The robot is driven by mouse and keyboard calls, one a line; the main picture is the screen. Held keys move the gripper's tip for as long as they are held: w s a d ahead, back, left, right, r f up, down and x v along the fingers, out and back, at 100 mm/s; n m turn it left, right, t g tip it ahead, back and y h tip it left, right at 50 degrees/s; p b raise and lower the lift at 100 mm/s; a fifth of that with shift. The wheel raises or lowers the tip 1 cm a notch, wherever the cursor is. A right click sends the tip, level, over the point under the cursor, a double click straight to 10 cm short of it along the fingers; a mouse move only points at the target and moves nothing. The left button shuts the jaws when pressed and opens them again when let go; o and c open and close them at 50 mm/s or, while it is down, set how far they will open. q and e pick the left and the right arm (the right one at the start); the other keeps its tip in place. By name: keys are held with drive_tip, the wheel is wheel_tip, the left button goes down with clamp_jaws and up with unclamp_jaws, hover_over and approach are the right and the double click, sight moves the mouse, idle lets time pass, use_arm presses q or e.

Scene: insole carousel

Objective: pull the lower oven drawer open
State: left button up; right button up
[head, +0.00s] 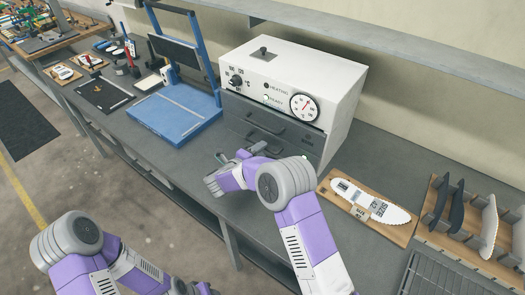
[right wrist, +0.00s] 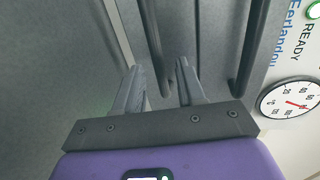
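The white and grey oven (head: 330,85) stands on the bench against the wall. Its front has two grey drawers, each with a dark bar handle. The lower drawer (head: 240,133) looks closed and is partly hidden by my right arm. My right gripper (head: 228,157) is in front of it. In the right wrist view the right gripper (right wrist: 160,65) is open. The lower handle (right wrist: 152,45) appears between its fingertips; I cannot tell how deep it sits. The upper handle (right wrist: 247,50) is to the right. My left arm is at the bottom left; its fingers are out of view.
A blue hinged press (head: 175,112) stands left of the oven. A wooden board with a white insole piece (head: 370,200) lies on the right, beside a rack (head: 460,235) of insoles. The grey bench (head: 170,175) is clear in front of the oven.

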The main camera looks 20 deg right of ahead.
drive_tip(key=shift+x, duration=1)
drive_tip(key=shift+c, duration=0.4)
clamp_jaws()
